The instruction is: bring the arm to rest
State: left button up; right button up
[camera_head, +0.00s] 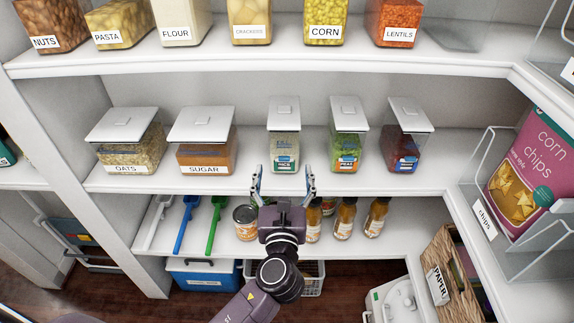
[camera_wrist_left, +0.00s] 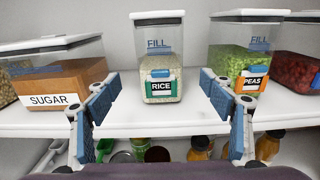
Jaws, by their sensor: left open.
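My left gripper (camera_head: 283,185) is open and empty in the head view, in front of the middle shelf near the rice container (camera_head: 285,146). In the left wrist view its two fingers (camera_wrist_left: 160,112) are spread apart, with the rice container (camera_wrist_left: 158,68) standing upright on the shelf beyond them. The fingers do not appear to touch it; in this view the right finger overlaps the lower left part of the peas container (camera_wrist_left: 238,62). My right gripper is in neither view.
The middle shelf (camera_head: 255,180) also holds oats (camera_head: 132,155), sugar (camera_head: 205,157) and a dark red container (camera_head: 400,150). Below are scoops (camera_head: 185,225), a can (camera_head: 245,222) and bottles (camera_head: 345,218). A corn chips bag (camera_head: 525,170) stands in a clear bin at right.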

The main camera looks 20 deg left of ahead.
pick_arm(q)
jog(key=s+a+f+n+g, duration=0.4)
jog(key=s+f+n, duration=0.3)
jog(key=n, duration=0.2)
jog(key=s+a+f+n+g, duration=0.4)
jog(key=s+f+n, duration=0.25)
jog(key=n, duration=0.25)
jog(key=s+d+f+n+g+h, duration=0.2)
jog(key=s+n+g+h, duration=0.1)
jog(key=s+n, duration=0.4)
jog(key=s+d+f+n+g+h, duration=0.25)
jog(key=s+n, duration=0.35)
jog(key=s, duration=0.3)
notch_tip(320, 180, down, 28)
jog(key=s+g, duration=0.2)
jog(key=s, duration=0.1)
jog(key=s+a+f, duration=0.3)
jog(key=s+f, duration=1.1)
jog(key=s, duration=0.2)
jog(key=shift+a+f+m+g, duration=0.2)
jog(key=shift+f+m+g, duration=0.1)
jog(key=shift+g, duration=0.15)
